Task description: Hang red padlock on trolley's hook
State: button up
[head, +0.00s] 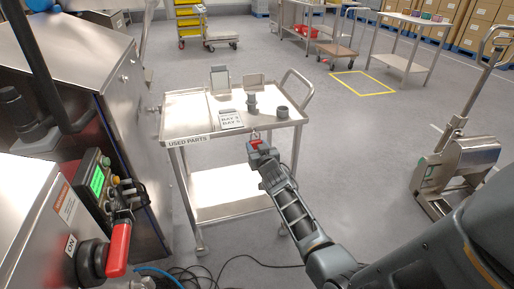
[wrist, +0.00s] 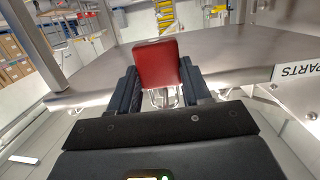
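The red padlock (head: 255,143) is at the tip of my gripper (head: 261,150), just in front of the trolley's front edge, right of its "USED PARTS" label. In the wrist view the padlock's red body (wrist: 157,64) sits between the two dark fingers (wrist: 160,88), which are shut on it. Its metal shackle (wrist: 163,98) shows at the lower end of the body in that picture. The steel trolley (head: 187,120) also fills much of the wrist view (wrist: 235,48). I cannot clearly make out the hook; it may be hidden by the gripper or padlock.
On the trolley top are a sign card (head: 231,120), a dark cup (head: 282,112), a dark fixture (head: 251,103) and two small upright panels. A machine with a green screen (head: 97,182) and red handle (head: 119,250) stands left. A steel pallet jack (head: 465,165) stands right. Cables lie on the floor.

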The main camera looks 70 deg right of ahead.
jog(key=o, duration=0.5)
jog(key=shift+o, duration=0.2)
jog(key=b+v, duration=0.2)
jog(key=v, duration=0.5)
jog(key=shift+s+a+b, duration=0.2)
jog(key=shift+a+b, duration=0.1)
jog(key=shift+a, duration=0.05)
jog(key=shift+r, duration=0.1)
